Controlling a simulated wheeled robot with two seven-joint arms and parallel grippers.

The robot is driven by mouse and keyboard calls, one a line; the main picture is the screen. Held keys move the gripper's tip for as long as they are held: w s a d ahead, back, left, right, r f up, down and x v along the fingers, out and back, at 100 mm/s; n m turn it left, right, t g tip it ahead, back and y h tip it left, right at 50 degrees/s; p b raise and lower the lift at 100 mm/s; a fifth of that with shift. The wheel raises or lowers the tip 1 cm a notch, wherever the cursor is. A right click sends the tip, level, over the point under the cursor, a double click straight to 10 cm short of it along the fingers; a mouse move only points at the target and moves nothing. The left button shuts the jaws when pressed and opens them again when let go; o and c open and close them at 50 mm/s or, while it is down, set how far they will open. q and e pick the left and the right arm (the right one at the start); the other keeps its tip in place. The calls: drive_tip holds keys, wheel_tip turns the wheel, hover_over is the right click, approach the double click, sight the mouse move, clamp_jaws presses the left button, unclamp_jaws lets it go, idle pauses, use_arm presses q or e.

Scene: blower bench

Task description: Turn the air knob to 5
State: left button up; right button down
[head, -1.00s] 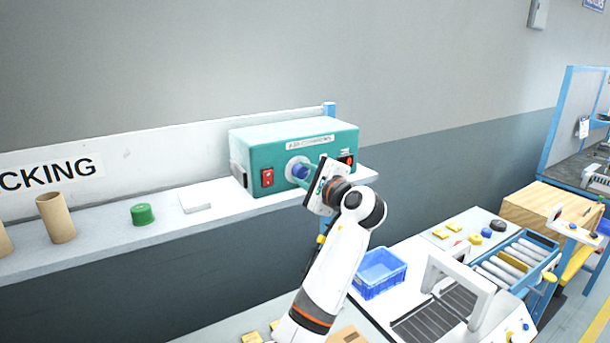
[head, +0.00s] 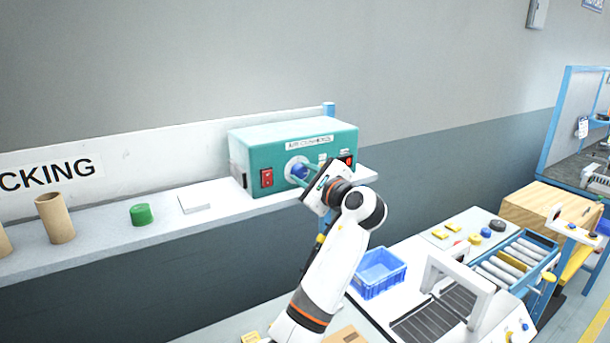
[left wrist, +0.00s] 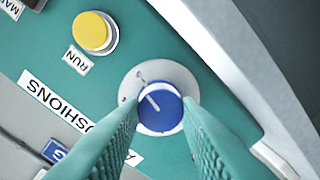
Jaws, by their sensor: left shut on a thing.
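The teal air-cushion machine (head: 248,153) stands on the wall shelf. Its blue air knob (head: 297,170) sits on a round white dial plate on the front. In the left wrist view the knob (left wrist: 166,120) has a white pointer line slanting toward the picture's upper left. The dial plate (left wrist: 183,76) shows around it, but its numbers are too small or hidden to read. My left gripper (left wrist: 162,112) has its two teal fingers on either side of the knob and is shut on it. In the head view the left gripper (head: 303,172) reaches the machine's front from the right. My right gripper is out of view.
A red switch (head: 267,178) is left of the knob. A yellow button (left wrist: 92,32) labelled RUN is close by. A blue crate (head: 378,273) stands below.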

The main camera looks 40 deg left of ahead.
use_arm(q)
drive_tip(key=shift+f, duration=0.15)
drive_tip(key=o, duration=1)
drive_tip(key=shift+c, duration=0.2)
drive_tip(key=shift+d, duration=0.1)
drive_tip(key=shift+s+d+f+b, duration=0.1)
drive_tip(key=shift+d+b, duration=0.3)
drive_tip(key=shift+d, duration=0.05)
drive_tip(key=b+v, duration=0.5)
drive_tip(key=v, duration=0.6)
